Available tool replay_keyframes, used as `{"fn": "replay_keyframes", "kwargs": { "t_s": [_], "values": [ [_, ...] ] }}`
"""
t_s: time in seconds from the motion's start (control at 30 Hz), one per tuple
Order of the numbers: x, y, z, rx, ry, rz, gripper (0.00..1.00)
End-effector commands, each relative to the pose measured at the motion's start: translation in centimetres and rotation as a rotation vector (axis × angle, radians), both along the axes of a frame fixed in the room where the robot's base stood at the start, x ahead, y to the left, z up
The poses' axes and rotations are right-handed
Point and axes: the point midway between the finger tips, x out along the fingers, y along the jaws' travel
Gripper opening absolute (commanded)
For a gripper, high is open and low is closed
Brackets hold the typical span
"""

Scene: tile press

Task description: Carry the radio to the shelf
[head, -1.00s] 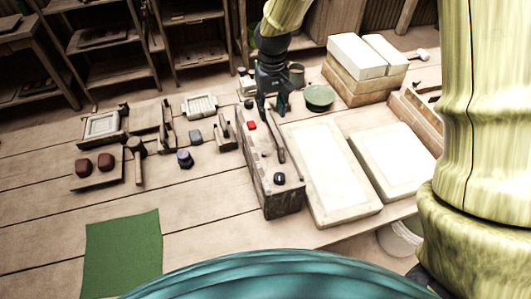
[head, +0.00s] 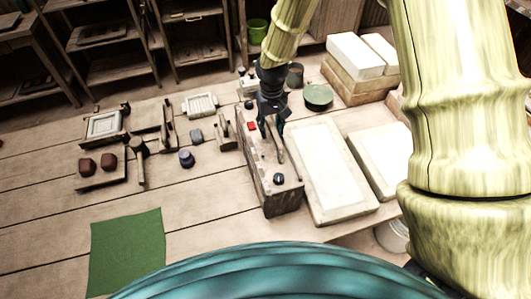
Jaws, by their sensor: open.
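The radio (head: 282,201) looks like a long wooden box with a red button, dark knobs and a handle along its top. It stands on the wooden table, left of the pale slabs. My gripper (head: 271,131) is open and points down over the upper part of the radio, close to the handle. Whether the fingers touch the handle or straddle it, I cannot tell. The gripper hides part of the radio's top. Wooden shelves (head: 113,72) stand behind the table at the back left.
Pale slabs (head: 322,170) lie right of the radio, with stacked blocks (head: 358,62) and a green round dish (head: 318,96) behind. A mallet (head: 139,150), a small dark pot (head: 186,158) and a framed tile (head: 103,125) lie left. A green mat (head: 127,250) lies front left.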

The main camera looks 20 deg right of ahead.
Motion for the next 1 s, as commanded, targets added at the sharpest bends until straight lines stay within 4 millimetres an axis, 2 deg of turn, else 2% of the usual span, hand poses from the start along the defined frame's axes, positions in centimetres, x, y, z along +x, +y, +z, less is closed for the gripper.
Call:
{"fn": "replay_keyframes", "kwargs": {
  "t_s": [0.33, 0.57, 1.0],
  "values": [
    [-0.03, 0.01, -0.42, 0.000, 0.001, 0.000, 0.41],
    [-0.03, 0.01, -0.41, 0.000, 0.001, 0.000, 0.00],
    [0.07, 0.03, -0.24, 0.000, -0.002, 0.000, 0.00]
  ]
}}
